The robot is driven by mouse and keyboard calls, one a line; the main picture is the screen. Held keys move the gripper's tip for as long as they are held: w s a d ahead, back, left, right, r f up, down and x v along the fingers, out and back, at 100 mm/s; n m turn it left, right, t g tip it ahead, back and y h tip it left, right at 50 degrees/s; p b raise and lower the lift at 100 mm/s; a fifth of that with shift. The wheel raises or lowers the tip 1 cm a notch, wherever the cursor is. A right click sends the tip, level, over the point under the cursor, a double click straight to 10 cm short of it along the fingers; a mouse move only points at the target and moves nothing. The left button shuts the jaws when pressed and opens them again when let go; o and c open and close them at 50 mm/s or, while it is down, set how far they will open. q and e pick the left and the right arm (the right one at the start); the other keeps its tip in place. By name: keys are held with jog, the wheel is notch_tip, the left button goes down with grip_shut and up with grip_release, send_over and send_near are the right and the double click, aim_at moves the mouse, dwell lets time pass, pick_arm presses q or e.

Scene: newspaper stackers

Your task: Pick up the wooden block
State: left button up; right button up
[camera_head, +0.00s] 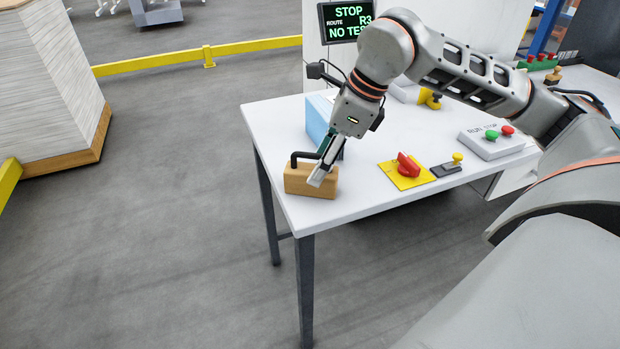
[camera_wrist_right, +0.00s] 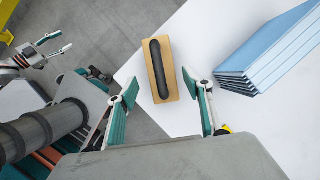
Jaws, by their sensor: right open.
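The wooden block (camera_head: 298,184) is a light brown bar with a black handle on top. It lies at the near left corner of the white table (camera_head: 350,207). In the right wrist view the block (camera_wrist_right: 173,84) lies ahead, between the lines of my fingers. My right gripper (camera_head: 320,172) is open at the block, with one finger showing in front of its right part in the head view. It also shows open in the right wrist view (camera_wrist_right: 166,92), with nothing clamped. My left gripper (camera_wrist_right: 66,41) is away at the upper left there, fingers apart and empty.
A stack of blue folders or panels (camera_head: 319,119) stands just behind the block. Right of it are a red switch on a yellow plate (camera_head: 406,170), a small yellow-knobbed lever (camera_head: 449,166) and a run/stop box (camera_head: 492,143). The table edge is close at left.

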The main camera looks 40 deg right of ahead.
jog(key=x, duration=0.5)
jog(key=shift+w+r, duration=0.1)
jog(key=shift+w, duration=0.1)
pick_arm(q)
jog(key=shift+s+a+f, duration=0.2)
jog(key=shift+f, duration=0.1)
pick_arm(e)
grip_shut()
jog(key=shift+r, duration=0.2)
jog(key=shift+r, duration=0.3)
notch_tip(320, 180, up, 11)
jog(key=shift+r+p, duration=0.15)
jog(key=shift+p, duration=0.75)
notch_tip(320, 180, up, 6)
jog(key=p, duration=0.1)
send_over(312, 169)
pick_arm(q)
jog(key=shift+s+d+r, duration=0.1)
jog(key=shift+d+r, duration=0.15)
jog(key=shift+r, duration=0.45)
jog(key=shift+s+d+r, duration=0.1)
jog(key=shift+d+r, duration=0.15)
jog(key=shift+r, duration=0.4)
pick_arm(e)
jog(key=shift+r, duration=0.95)
